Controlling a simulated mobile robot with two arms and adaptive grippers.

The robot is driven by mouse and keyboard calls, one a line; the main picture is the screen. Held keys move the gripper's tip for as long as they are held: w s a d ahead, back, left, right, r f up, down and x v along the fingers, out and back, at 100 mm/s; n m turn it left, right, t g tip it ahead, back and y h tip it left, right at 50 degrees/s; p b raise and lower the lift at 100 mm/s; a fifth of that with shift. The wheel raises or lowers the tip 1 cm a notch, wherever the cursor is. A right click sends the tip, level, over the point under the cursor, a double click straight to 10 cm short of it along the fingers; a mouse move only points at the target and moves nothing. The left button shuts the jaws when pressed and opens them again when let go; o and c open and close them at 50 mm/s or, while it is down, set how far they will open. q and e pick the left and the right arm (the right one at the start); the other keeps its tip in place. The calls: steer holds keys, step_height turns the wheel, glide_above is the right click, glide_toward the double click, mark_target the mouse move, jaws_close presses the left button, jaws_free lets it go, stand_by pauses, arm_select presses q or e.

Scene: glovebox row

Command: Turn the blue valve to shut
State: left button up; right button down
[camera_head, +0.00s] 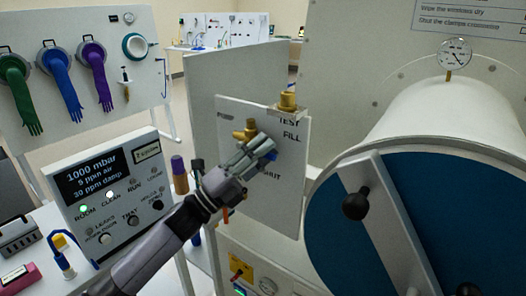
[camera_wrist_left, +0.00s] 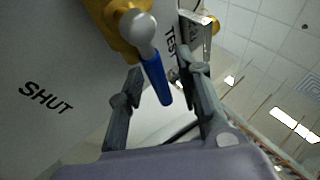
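The blue valve has a blue lever (camera_wrist_left: 157,80) on a silver hub and a brass body (camera_wrist_left: 125,25). In the wrist view the lever lies between the two fingers of my left gripper (camera_wrist_left: 160,82), with a visible gap on each side. The lettering SHUT is on the panel left of the lever, and TEST is close to its right. In the head view my left gripper (camera_head: 262,147) is at the white valve panel (camera_head: 282,190) and hides most of the valve. A bit of the blue lever (camera_head: 271,155) shows past the fingers. My right gripper is out of view.
A brass fitting (camera_head: 288,101) sits on a bracket at the panel's top edge. The large chamber door (camera_head: 360,250) with its white bar and black knob stands close on the right. A display box (camera_head: 110,190) and a purple-topped bottle (camera_head: 179,175) are at the left.

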arm_select(q)
jaws_close()
stand_by(0.8)
